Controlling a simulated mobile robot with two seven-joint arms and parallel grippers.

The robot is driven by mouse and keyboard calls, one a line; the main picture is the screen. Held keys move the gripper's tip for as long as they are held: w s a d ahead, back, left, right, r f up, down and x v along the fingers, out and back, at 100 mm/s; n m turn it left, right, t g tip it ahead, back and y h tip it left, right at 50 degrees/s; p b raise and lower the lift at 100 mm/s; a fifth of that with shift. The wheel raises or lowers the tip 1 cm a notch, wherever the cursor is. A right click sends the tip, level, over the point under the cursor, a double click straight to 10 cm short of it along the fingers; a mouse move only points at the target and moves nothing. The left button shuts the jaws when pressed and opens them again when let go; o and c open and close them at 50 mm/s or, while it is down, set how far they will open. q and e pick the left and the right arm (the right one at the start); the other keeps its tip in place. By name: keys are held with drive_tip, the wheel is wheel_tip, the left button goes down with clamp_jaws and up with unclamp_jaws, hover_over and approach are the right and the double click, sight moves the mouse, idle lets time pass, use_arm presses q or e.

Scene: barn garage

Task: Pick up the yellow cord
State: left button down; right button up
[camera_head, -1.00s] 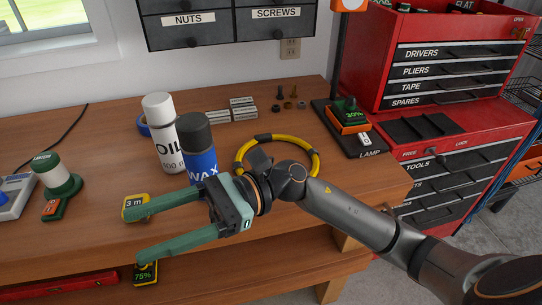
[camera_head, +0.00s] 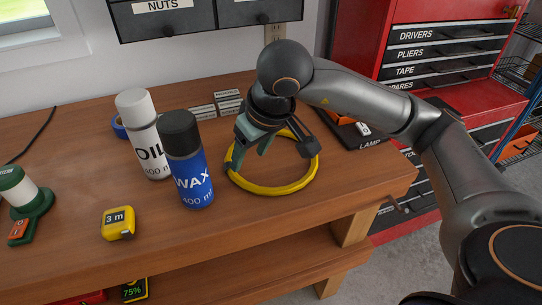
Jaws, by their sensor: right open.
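The yellow cord (camera_head: 277,190) is a coiled ring lying on the wooden workbench, right of the blue wax can. My right gripper (camera_head: 249,157) is over the left and back part of the cord, with its green fingers pointing down. It is open with nothing seen between the fingers. The gripper and wrist hide part of the ring's back. I cannot tell whether a fingertip touches the cord. My left gripper is not in view.
The wax can (camera_head: 190,165) and oil can (camera_head: 146,140) stand close on the left. A yellow tape measure (camera_head: 118,223) lies near the front edge. A red tool chest (camera_head: 447,62) stands at the right. The bench in front of the cord is clear.

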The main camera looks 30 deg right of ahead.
sight(240, 174)
drive_tip(key=x, duration=0.8)
drive_tip(key=shift+a+p, duration=0.3)
clamp_jaws()
drive_tip(key=shift+w+r, duration=0.1)
idle(1.0)
